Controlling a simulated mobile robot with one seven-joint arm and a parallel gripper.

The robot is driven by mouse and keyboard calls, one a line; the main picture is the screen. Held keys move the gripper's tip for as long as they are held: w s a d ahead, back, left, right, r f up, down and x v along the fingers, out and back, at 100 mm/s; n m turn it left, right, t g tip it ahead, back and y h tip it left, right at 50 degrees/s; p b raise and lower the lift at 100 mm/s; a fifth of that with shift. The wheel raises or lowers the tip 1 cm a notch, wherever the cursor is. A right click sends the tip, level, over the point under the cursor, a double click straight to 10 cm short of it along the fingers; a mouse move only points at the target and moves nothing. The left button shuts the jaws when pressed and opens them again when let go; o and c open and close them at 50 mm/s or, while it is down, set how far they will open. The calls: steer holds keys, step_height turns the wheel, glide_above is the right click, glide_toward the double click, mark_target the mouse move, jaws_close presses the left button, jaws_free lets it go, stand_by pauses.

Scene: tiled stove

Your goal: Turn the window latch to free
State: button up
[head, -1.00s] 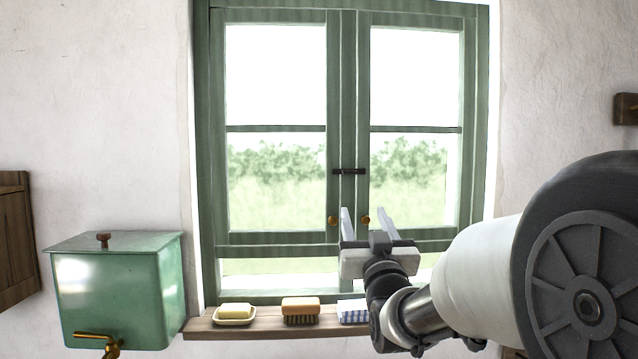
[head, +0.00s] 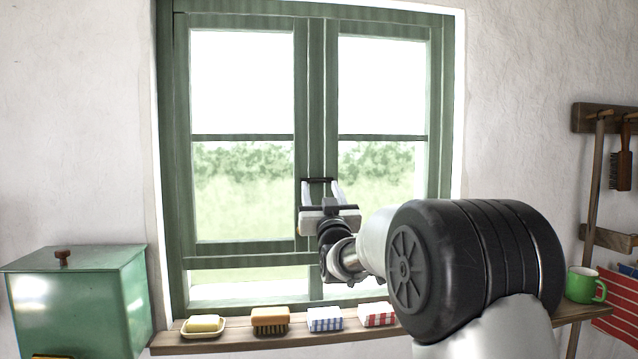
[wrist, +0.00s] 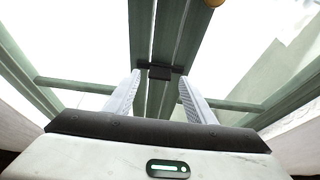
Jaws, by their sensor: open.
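The window latch (head: 318,179) is a small dark bar lying level across the middle stiles of the green window (head: 318,110). In the wrist view the latch (wrist: 160,72) shows as a dark block with a thin bar, straight ahead between the fingers. My gripper (head: 320,188) is open, its two pale fingers pointing at the window, one toward each end of the latch. In the wrist view my gripper (wrist: 160,84) has nothing between its pads. I cannot tell whether the fingertips touch the latch. The window knobs are mostly hidden behind my gripper in the head view.
A wooden sill shelf (head: 230,342) below carries a soap dish (head: 203,327), a brush (head: 270,321) and folded cloths (head: 325,319). A green tank (head: 75,300) stands at left, a green mug (head: 585,286) at right. The air before the panes is clear.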

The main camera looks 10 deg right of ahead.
mark_target(318, 181)
steer(key=shift+x, duration=1.1)
steer(key=c, duration=1)
steer(key=shift+c, duration=0.2)
